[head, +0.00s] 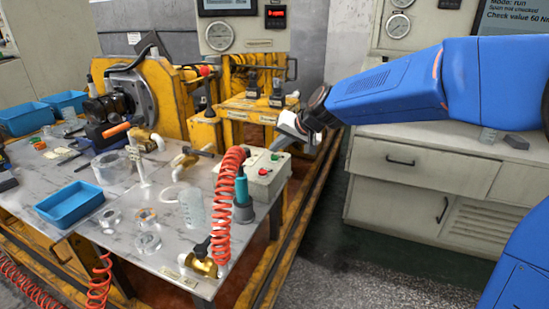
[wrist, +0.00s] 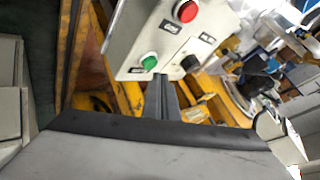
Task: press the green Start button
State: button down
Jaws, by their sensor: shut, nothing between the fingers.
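The control box (head: 258,182) is a pale box at the right edge of the workbench. Its green Start button (head: 274,157) and red button (head: 263,171) are on its top face. My gripper (head: 283,138) is shut and empty, over the far end of the box, close to the green button. In the wrist view the green button (wrist: 149,62) shows just to the left of the shut fingertips (wrist: 161,78). The red button (wrist: 186,11) is farther up, and a black knob (wrist: 190,62) is to the right. I cannot tell whether the fingertips touch the box.
A red coiled hose (head: 222,195) and a teal-handled tool (head: 242,187) stand left of the box. A blue tray (head: 52,216), clear rings and fittings lie on the workbench (head: 180,258). Grey cabinets (head: 415,190) stand at the right, beyond open floor.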

jog(key=shift+r, duration=2.5)
jog(key=s+d+f+h, duration=0.3)
jog(key=s+d, duration=1.6)
jog(key=s+d+f+h, duration=0.1)
jog(key=s+d+f, duration=0.2)
jog(key=s, duration=0.3)
jog(key=s+d+f+g+h, duration=0.1)
jog(key=s+d+f, duration=0.2)
jog(key=s+d, duration=0.2)
jog(key=s+d+f+h, duration=0.1)
jog(key=s+d+f, duration=0.2)
jog(key=s, duration=0.5)
jog(key=shift+s+d+f+g+h, duration=0.2)
jog(key=shift+s+d+g+h, duration=0.15)
jog(key=shift+d, duration=0.45)
